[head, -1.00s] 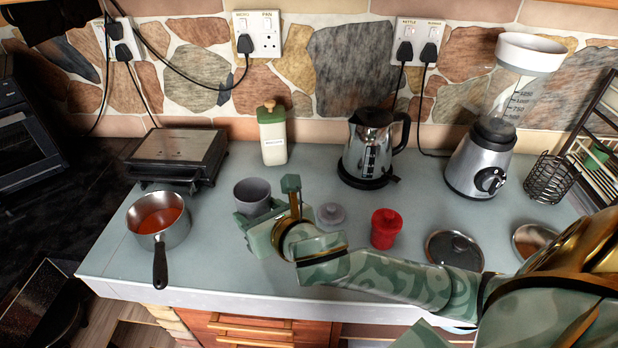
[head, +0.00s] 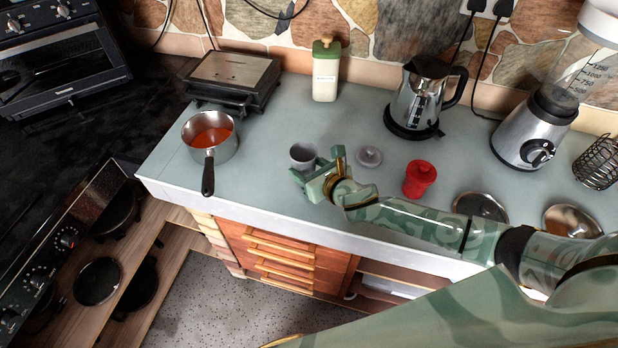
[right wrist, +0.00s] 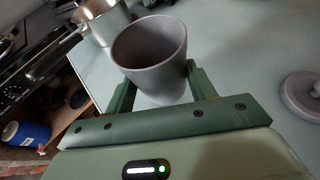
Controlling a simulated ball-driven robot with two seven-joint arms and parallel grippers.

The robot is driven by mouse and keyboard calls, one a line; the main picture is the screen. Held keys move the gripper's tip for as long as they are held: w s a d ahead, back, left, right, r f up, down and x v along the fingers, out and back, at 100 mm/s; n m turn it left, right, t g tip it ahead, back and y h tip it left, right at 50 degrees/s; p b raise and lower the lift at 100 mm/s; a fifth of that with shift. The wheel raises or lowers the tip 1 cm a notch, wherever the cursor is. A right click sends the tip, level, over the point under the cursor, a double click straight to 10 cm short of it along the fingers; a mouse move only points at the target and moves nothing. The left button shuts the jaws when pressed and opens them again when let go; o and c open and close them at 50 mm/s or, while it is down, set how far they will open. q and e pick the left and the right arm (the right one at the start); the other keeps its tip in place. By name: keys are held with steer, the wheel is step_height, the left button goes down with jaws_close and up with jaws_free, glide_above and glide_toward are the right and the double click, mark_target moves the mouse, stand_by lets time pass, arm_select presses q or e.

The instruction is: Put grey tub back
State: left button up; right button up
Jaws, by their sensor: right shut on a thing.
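The grey tub (head: 303,154) is a small open-topped cup near the front of the counter, right of the saucepan. My right gripper (head: 307,173) is shut on it, one finger on each side. In the right wrist view the tub (right wrist: 150,48) is upright and looks empty, between the fingers of the gripper (right wrist: 156,85). I cannot tell whether its base touches the counter. A round grey lid with a knob (head: 369,156) lies to the tub's right; it also shows in the right wrist view (right wrist: 303,96). My left gripper is out of view.
A saucepan of red liquid (head: 210,140) stands left, its handle toward the counter's front edge. A red jar (head: 419,178), kettle (head: 420,98) and blender (head: 530,130) stand right. A cream canister (head: 326,72) and black grill (head: 232,80) are behind. Counter between saucepan and canister is clear.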

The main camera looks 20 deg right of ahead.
steer(key=shift+w+d+f, duration=0.1)
steer(key=shift+w+f, duration=0.1)
steer(key=shift+f, duration=0.05)
steer(key=f+b, duration=0.1)
steer(key=f, duration=0.1)
steer(key=f+b, duration=0.1)
steer(key=shift+w+d+f, duration=0.15)
steer(key=shift+w+f, duration=0.05)
steer(key=shift+f, duration=0.2)
steer(key=shift+r, duration=0.1)
steer(key=o, duration=1.1)
